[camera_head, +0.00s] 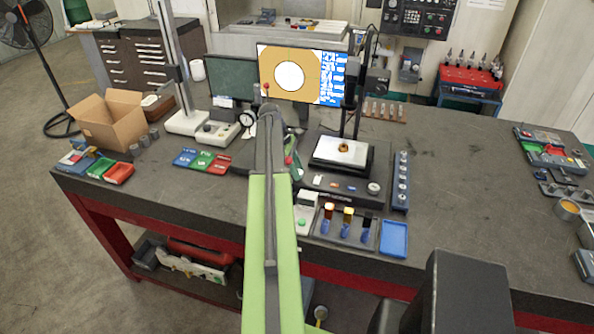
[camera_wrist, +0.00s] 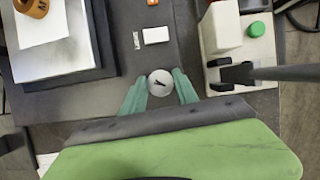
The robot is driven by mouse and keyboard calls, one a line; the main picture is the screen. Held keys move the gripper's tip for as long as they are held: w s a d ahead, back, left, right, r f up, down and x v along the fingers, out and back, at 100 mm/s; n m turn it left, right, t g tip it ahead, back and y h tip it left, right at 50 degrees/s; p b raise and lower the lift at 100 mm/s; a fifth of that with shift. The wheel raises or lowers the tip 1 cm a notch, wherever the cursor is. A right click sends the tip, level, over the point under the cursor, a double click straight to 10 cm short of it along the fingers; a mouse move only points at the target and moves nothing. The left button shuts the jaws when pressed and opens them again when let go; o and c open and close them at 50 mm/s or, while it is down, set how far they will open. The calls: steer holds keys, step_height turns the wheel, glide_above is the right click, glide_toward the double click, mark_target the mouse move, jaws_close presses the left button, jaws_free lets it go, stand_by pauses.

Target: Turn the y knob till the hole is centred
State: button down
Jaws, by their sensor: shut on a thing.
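A pale round knob with a dark mark like a Y (camera_wrist: 160,83) sits between the teal fingers of my gripper (camera_wrist: 159,88) in the wrist view. The fingers touch its two sides. In the head view my gripper (camera_head: 294,168) is at the left side of the measuring stage, and my arm hides the knob. A brass-coloured ring part (camera_head: 343,147) lies on the white stage plate (camera_head: 327,157); it also shows in the wrist view (camera_wrist: 38,22). The monitor (camera_head: 333,78) shows a white round hole (camera_head: 289,75) on tan, near the middle of the picture area.
A second round knob (camera_head: 373,188) is on the right of the stage base. A white box with a green button (camera_wrist: 256,29) stands close to the right of my gripper. A blue tray (camera_head: 394,239) lies in front. The table's right side has free room.

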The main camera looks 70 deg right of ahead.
steer(key=shift+m+y, duration=0.5)
steer(key=shift+m, duration=0.6)
steer(key=c, duration=0.9)
jaws_free()
steer(key=shift+c, duration=0.2)
steer(key=p+v, duration=1.6)
steer(key=v, duration=0.1)
steer(key=shift+w+r, duration=0.15)
